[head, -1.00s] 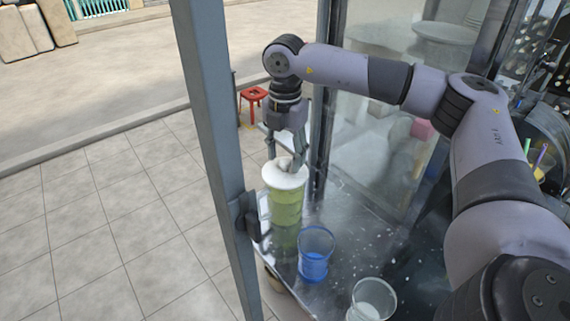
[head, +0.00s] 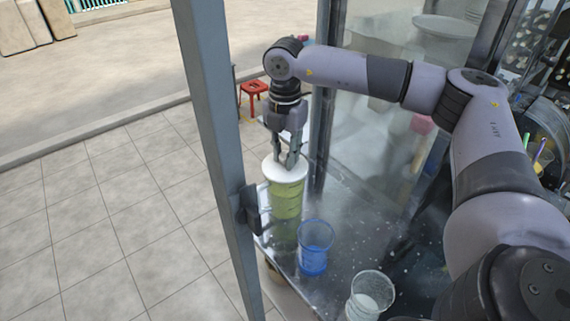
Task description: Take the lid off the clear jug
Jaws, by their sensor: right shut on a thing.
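The clear jug (head: 286,205) holds a yellow-green liquid and stands at the left end of the metal counter. Its white lid (head: 278,174) sits at the top of the jug; I cannot tell whether there is a gap under it. My right gripper (head: 287,163) points down from above, with its fingers shut at the middle of the lid. The small part between the fingers is mostly hidden. My left gripper is not in view.
A blue cup (head: 314,250) stands close to the right of the jug, and a clear cup (head: 370,296) is nearer the front. A grey post (head: 222,160) rises just left of the jug. A glass panel (head: 375,140) stands behind the counter (head: 345,225).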

